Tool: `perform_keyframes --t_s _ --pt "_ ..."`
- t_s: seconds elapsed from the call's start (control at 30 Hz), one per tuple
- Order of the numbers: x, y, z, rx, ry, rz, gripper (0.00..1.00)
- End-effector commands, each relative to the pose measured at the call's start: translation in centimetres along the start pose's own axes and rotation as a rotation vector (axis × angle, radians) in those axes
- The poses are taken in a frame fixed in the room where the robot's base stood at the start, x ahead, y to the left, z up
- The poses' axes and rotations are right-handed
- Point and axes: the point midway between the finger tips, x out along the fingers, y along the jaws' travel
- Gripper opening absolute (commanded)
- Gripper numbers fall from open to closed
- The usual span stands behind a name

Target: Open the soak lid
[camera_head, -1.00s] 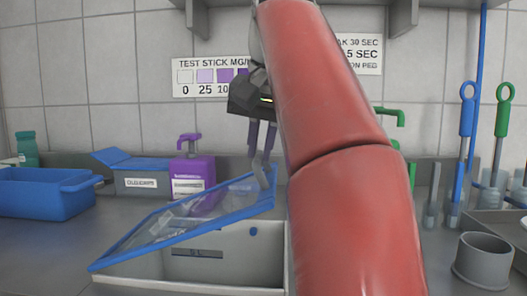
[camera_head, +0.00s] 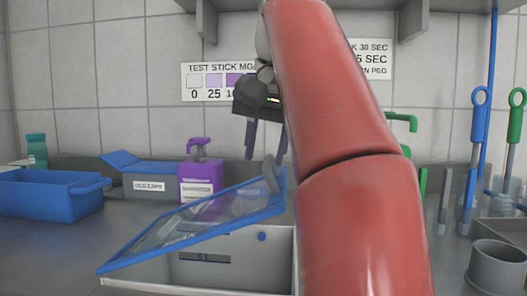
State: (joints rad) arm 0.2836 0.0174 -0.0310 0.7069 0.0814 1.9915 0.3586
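The soak lid (camera_head: 205,238) is a clear panel in a blue frame. It is tilted over a pale grey bin (camera_head: 262,250), its right edge raised and its left end low. My red arm hides the bin's right side.
Behind the bin stand a purple pump bottle (camera_head: 201,178) and a grey box with an open blue lid (camera_head: 150,182). A blue tub (camera_head: 50,195) is at left. A grey cup (camera_head: 496,268) and upright blue and green tools (camera_head: 480,115) are at right.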

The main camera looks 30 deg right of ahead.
Motion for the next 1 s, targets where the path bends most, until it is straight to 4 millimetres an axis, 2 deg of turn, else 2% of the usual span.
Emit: perform_keyframes --t_s 0.03,0.2,0.4,0.6,0.87,1.0 --pt "-0.6 0.7 1.3 0.002 0.007 -0.002 0.34" --pt "-2.4 2.4 4.6 0.002 0.006 -0.001 0.34" --pt "-4.0 3.9 7.4 0.002 0.005 -0.001 0.34" --pt "-4.6 4.6 8.7 0.002 0.004 0.000 0.34" --pt "-4.6 4.7 8.8 0.002 0.004 0.000 0.34" --pt "-4.6 4.7 8.8 0.001 0.004 0.000 0.22"
